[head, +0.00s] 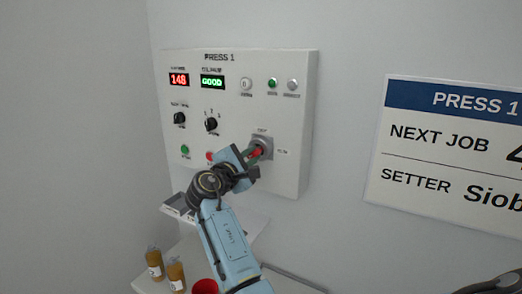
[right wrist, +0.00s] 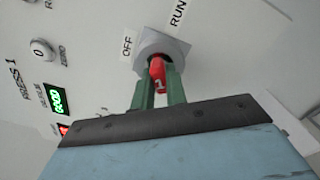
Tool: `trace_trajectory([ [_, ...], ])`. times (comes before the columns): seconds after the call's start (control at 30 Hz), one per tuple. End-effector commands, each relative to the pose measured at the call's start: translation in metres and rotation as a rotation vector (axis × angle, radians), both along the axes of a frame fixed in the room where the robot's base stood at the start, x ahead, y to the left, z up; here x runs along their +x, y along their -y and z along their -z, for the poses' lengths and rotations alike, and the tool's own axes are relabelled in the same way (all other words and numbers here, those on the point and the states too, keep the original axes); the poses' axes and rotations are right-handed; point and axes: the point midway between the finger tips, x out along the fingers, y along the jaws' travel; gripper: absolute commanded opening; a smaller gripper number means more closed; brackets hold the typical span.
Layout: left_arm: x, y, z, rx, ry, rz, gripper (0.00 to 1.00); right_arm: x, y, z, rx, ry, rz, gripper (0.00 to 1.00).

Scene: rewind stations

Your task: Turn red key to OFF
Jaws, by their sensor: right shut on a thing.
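The red key (head: 257,153) sits in a grey lock plate (head: 267,144) at the lower right of the PRESS 1 panel. My right gripper (head: 251,155) is shut on the red key at the panel. In the right wrist view the key (right wrist: 158,74), marked "1", is between the green fingers of the gripper (right wrist: 159,88). The OFF label (right wrist: 127,45) and the RUN label (right wrist: 178,13) stand beside the lock. I cannot tell for certain which label the key points to.
The PRESS 1 panel (head: 233,115) carries a red 148 display (head: 179,79), a green GOOD display (head: 213,82), black knobs and several buttons. Below are two amber bottles (head: 154,262) and a red cup (head: 204,287) near my arm. A PRESS 1 sign (head: 450,145) hangs at right.

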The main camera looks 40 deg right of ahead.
Motion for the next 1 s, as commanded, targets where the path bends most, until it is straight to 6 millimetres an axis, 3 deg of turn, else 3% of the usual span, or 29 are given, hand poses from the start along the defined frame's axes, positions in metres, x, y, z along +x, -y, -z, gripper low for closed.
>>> trace_trajectory([
  [0.43, 0.0002, 0.0, 0.0001, 0.0, 0.0, 0.0, 0.0, -0.0012, 0.001, 0.0019, -0.188, -0.469, 0.003, 0.0],
  [0.87, 0.0002, 0.0, 0.0001, 0.0, 0.0, 0.0, 0.0, -0.0012, 0.0011, 0.0014, -0.216, -0.536, 0.003, 0.0],
  [1.0, 0.0002, 0.0001, 0.0001, 0.0, 0.0, 0.0, 0.0, -0.0013, 0.0012, 0.0008, -0.263, -0.648, 0.003, 0.0],
])
